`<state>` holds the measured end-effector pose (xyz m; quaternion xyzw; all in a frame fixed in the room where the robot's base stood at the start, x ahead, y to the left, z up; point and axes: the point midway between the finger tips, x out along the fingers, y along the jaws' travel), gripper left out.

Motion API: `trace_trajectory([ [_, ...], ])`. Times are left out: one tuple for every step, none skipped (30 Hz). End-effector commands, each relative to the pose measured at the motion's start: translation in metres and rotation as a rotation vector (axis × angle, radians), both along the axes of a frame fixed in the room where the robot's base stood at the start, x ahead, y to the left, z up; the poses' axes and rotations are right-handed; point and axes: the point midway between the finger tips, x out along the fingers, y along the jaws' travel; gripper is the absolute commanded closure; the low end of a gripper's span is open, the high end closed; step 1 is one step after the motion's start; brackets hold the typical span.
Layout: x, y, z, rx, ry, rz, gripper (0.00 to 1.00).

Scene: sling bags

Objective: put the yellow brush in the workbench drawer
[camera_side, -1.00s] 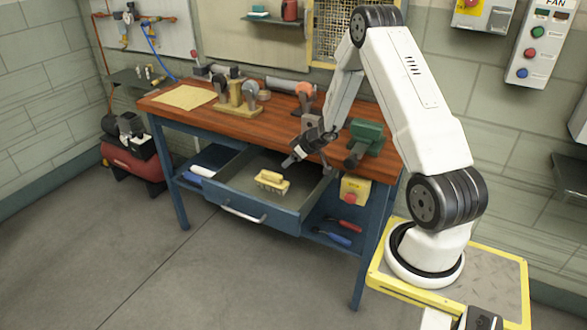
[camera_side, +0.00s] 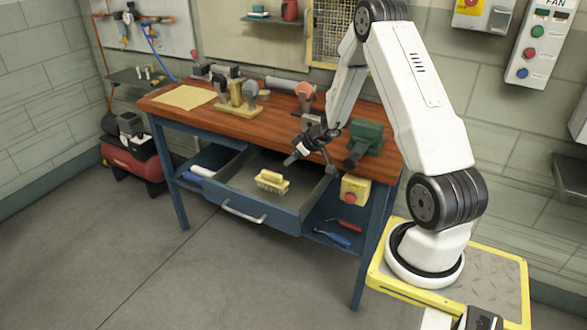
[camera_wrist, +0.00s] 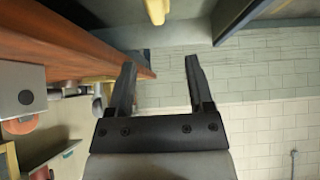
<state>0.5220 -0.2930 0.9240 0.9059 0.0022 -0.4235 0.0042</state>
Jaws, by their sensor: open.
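The yellow brush (camera_side: 272,181) lies bristles down on the floor of the open workbench drawer (camera_side: 262,215), near its front. The drawer is blue outside with a grey inside and a pale bar handle. My gripper (camera_side: 308,166) is open and empty over the right rear part of the drawer, close to the bench top's front edge and apart from the brush. In the wrist view the two fingers (camera_wrist: 160,62) are spread with nothing between them. Part of the brush (camera_wrist: 157,11) shows there at the top edge.
The wooden bench top (camera_side: 185,117) holds a green vise (camera_side: 366,138) close to the right of my gripper, and a wooden tool stand (camera_side: 238,108). A yellow box with a red button (camera_side: 353,190) hangs beside the drawer. Pliers (camera_side: 333,237) lie on the lower shelf.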

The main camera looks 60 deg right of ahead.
Motion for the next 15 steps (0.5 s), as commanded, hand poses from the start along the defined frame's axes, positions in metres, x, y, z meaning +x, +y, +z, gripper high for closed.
trace_trajectory([
  [0.001, 0.005, 0.002, 0.005, 0.004, 0.006, 0.33],
  [0.002, 0.008, 0.003, 0.011, 0.007, 0.01, 0.33],
  [0.002, 0.013, 0.005, 0.02, 0.013, 0.014, 0.33],
  [0.003, 0.018, 0.007, 0.027, 0.018, 0.019, 0.33],
  [0.004, 0.023, 0.009, 0.035, 0.024, 0.024, 0.33],
  [0.004, 0.031, 0.011, 0.048, 0.035, 0.031, 0.33],
  [0.005, 0.038, 0.014, 0.059, 0.043, 0.036, 0.33],
  [0.005, 0.045, 0.016, 0.069, 0.052, 0.043, 0.33],
  [0.005, 0.055, 0.019, 0.083, 0.067, 0.051, 0.33],
  [0.005, 0.063, 0.022, 0.094, 0.078, 0.058, 0.33],
  [0.004, 0.071, 0.025, 0.104, 0.091, 0.064, 0.33],
  [0.003, 0.082, 0.029, 0.119, 0.108, 0.072, 0.33],
  [0.002, 0.09, 0.031, 0.127, 0.123, 0.077, 0.33],
  [0.001, 0.099, 0.034, 0.137, 0.138, 0.082, 0.33],
  [-0.001, 0.109, 0.037, 0.147, 0.157, 0.087, 0.33],
])
